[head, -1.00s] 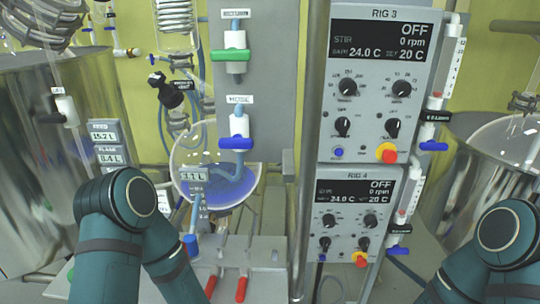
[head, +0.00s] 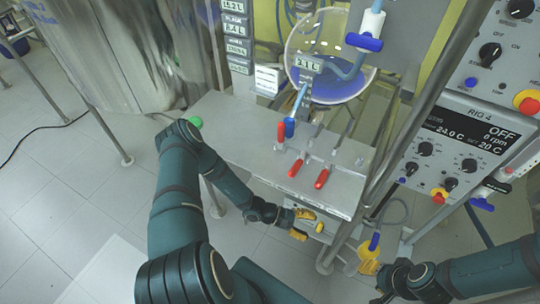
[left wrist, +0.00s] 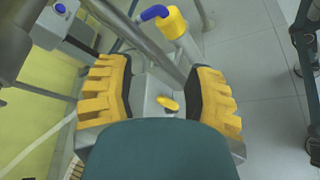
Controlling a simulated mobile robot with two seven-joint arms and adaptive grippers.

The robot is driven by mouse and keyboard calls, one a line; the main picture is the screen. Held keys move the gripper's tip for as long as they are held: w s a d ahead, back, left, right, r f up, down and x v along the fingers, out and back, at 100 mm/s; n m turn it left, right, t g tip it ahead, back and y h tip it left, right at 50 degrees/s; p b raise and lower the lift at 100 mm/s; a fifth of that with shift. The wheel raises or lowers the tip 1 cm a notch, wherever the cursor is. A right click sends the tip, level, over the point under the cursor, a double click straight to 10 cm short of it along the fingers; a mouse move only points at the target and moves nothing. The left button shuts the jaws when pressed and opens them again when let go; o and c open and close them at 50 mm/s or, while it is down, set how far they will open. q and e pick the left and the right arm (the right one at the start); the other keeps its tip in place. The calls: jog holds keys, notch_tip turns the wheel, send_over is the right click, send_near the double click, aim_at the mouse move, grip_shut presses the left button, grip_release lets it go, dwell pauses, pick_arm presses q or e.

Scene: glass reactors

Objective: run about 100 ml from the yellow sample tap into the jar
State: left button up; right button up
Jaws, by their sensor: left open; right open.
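My left gripper (head: 301,223) is open, its yellow fingers in front of a grey box below the steel shelf. A small yellow knob (head: 320,228) on the box lies just beyond the fingers. In the left wrist view the knob (left wrist: 168,103) shows between the open yellow fingers (left wrist: 165,95), apart from them. A yellow fitting with a blue piece (head: 369,259) is right of the box, and also at the wrist view's top (left wrist: 172,22). I cannot tell which yellow part is the sample tap. My right gripper (head: 383,294) is open at the bottom edge, partly hidden. I recognise no jar.
A round glass vessel (head: 330,85) with blue liquid stands behind. A steel post (head: 425,100) and the RIG 4 panel (head: 470,145) are at right. Floor at left is open.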

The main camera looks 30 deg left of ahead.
pick_arm(q)
jog(key=w+a+f+n+t+y, duration=0.15)
jog(key=a+n+t+y, duration=0.3)
jog(key=a, duration=0.45)
jog(key=w+a+f+n+t+y, duration=0.1)
jog(key=w+a+n+t+y, duration=0.25)
jog(key=a+y, duration=0.4)
jog(key=w+a+f+n+t+y, duration=0.2)
jog(key=a+n+t+y, duration=0.15)
jog(key=a, duration=0.75)
jog(key=shift+t+h, duration=0.45)
jog(key=shift+w+a+r+b, duration=0.1)
jog(key=shift+w+a+b, duration=0.35)
jog(key=shift+w, duration=1.7)
jog(key=shift+w+a+b, duration=0.1)
jog(key=shift+w+b, duration=0.65)
jog(key=shift+w, duration=1.35)
jog(key=shift+w+a+r+b, duration=0.15)
jog(key=shift+w+b, duration=0.45)
jog(key=shift+w, duration=1.55)
jog(key=shift+f, duration=0.1)
jog(key=shift+c, duration=0.4)
grip_shut()
